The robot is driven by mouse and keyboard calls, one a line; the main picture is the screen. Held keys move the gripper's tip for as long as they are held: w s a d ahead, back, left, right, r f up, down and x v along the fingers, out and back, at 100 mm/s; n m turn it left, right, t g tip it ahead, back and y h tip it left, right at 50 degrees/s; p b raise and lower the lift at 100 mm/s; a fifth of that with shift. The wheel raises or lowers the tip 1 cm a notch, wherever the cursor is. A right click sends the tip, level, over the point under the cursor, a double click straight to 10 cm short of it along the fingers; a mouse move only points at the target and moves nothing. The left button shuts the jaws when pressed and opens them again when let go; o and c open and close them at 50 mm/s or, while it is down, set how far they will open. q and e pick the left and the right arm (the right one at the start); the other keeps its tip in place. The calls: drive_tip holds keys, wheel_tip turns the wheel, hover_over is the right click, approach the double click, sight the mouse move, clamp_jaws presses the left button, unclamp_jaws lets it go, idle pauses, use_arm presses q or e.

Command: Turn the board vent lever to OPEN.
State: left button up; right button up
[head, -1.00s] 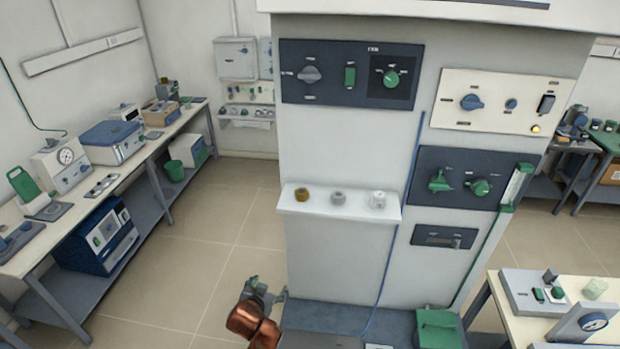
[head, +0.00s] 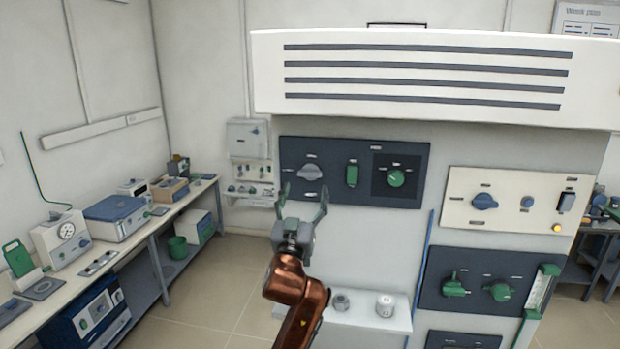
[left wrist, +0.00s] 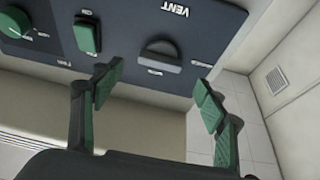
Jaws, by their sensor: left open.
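The dark board (head: 335,190) carries a grey vent lever (head: 309,172) at its left end, with small labels I cannot read in the head view. In the left wrist view the grey lever (left wrist: 165,62) sits beside the word VENT, its bar lying across the picture. My left gripper (head: 305,195) is open and empty, its green-padded fingers pointing up toward the lever, just below it in the head view. In the left wrist view the gripper (left wrist: 158,82) has its fingertips spread to either side of the lever, apart from it. My right gripper is not in view.
A green rocker switch (head: 352,174) and a green knob (head: 396,178) share the board. Below is a white shelf (head: 360,316) with small pots. A cream panel (head: 510,204) and another dark panel (head: 470,283) are at right. A bench (head: 140,240) stands at left.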

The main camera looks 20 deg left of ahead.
sight(309, 176)
use_arm(q)
drive_tip(key=p+x, duration=0.1)
drive_tip(key=x, duration=0.3)
drive_tip(key=shift+r, duration=0.15)
drive_tip(key=shift+w+a+r+p, duration=0.15)
drive_tip(key=shift+w+p, duration=0.15)
drive_tip(key=shift+w, duration=0.3)
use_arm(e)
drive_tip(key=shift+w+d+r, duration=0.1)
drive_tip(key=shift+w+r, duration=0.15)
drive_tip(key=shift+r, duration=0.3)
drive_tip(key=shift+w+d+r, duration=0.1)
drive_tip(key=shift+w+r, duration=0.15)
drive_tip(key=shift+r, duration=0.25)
use_arm(q)
drive_tip(key=shift+c, duration=0.5)
drive_tip(key=c, duration=1.1)
drive_tip(key=shift+o, duration=0.2)
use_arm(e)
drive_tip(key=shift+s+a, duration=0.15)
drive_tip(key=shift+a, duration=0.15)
